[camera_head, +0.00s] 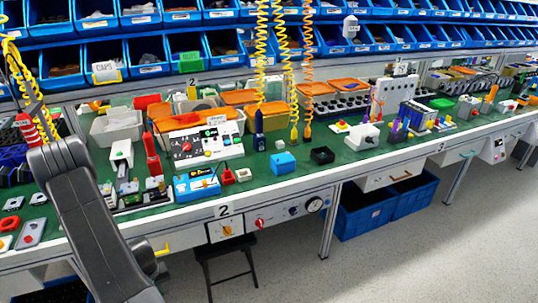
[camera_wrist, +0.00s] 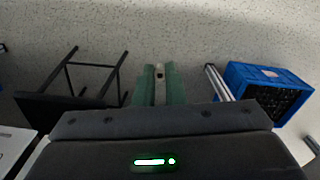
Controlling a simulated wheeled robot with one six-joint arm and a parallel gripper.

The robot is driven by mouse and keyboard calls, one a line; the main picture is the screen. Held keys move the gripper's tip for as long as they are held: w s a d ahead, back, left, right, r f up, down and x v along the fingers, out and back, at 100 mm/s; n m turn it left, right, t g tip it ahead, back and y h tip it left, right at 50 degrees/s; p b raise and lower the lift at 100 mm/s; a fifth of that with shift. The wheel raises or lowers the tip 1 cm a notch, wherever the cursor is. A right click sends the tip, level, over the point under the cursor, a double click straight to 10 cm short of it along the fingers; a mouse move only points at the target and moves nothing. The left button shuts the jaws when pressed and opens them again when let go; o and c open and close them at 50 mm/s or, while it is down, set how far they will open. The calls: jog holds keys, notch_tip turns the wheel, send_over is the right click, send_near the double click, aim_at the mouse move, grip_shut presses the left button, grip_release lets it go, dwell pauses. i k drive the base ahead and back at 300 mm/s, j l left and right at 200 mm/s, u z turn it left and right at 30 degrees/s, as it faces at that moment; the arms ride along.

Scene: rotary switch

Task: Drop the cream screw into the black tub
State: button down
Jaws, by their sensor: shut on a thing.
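My gripper (camera_wrist: 160,68) shows in the wrist view as two green fingers pointing away over the floor. They are shut on a small pale piece, the cream screw (camera_wrist: 160,75), of which only a narrow part shows between them. The black tub (camera_head: 322,155) is a small, open, square box on the green bench top, right of a blue box. The wrist view does not show the tub. In the head view my arm rises at the lower left, and the gripper cannot be made out there.
The blue box (camera_head: 283,162) stands close left of the tub. A white control box (camera_head: 363,137) stands to its right. Coiled yellow and orange cords (camera_head: 262,60) hang behind. A black stool (camera_wrist: 75,95) and blue crate (camera_wrist: 268,90) are below the bench.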

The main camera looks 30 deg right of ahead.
aim_at(321, 156)
jog(key=l, duration=0.5)
jog(key=k+l, duration=0.15)
jog(key=l, duration=0.85)
jog(key=k+l, duration=0.1)
jog(key=l, duration=0.4)
jog(key=u, duration=0.05)
